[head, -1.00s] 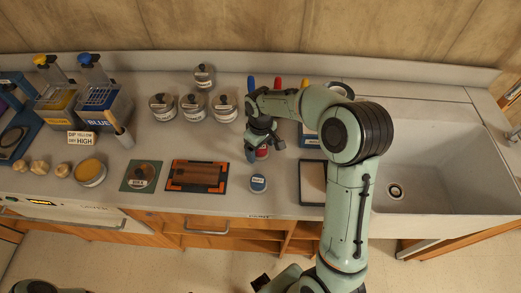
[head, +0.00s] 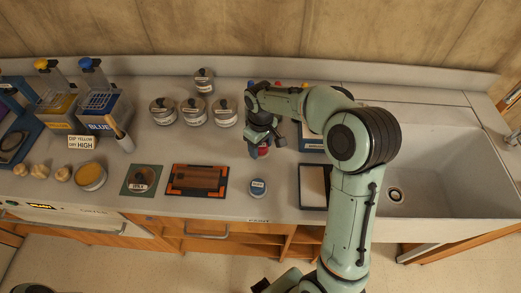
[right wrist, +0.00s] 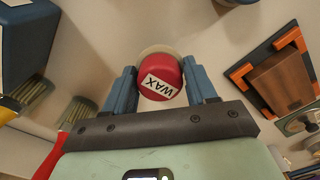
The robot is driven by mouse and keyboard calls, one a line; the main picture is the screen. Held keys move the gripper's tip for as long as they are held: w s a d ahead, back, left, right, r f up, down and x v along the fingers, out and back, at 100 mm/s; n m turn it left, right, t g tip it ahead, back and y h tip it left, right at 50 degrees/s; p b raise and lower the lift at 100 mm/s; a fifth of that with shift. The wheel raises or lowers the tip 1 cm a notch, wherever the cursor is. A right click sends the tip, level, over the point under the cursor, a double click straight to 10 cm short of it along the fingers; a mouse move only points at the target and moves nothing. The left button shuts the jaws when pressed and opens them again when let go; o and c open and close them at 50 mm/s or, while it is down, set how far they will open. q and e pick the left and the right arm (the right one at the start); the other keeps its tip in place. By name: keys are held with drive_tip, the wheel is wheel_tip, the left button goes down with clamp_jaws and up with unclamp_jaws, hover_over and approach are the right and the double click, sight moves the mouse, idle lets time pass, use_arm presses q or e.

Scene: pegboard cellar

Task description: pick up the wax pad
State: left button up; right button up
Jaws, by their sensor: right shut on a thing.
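The wax pad (right wrist: 160,80) is a small red round pad with a white WAX label. In the right wrist view it sits between the two blue fingers of my right gripper (right wrist: 161,88), which is shut on it. A pale round rim shows behind the pad. In the head view my right gripper (head: 260,143) is over the counter and covers most of the pad; a bit of its red (head: 263,152) shows. I cannot tell whether the pad is clear of the counter. My left gripper is out of view.
A small blue-labelled pot (head: 258,187) stands just in front. An orange-cornered frame with a wooden block (head: 197,180) lies to the left. Several lidded tins (head: 195,111) stand behind left. A dark-framed tray (head: 313,185) and the sink (head: 440,170) are to the right.

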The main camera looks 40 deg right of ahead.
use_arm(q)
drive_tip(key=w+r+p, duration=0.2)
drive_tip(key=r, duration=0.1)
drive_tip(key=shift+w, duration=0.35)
use_arm(e)
wheel_tip(320, 180, up, 17)
drive_tip(key=shift+f, duration=0.15)
drive_tip(key=o, duration=0.5)
drive_tip(key=c, duration=0.5)
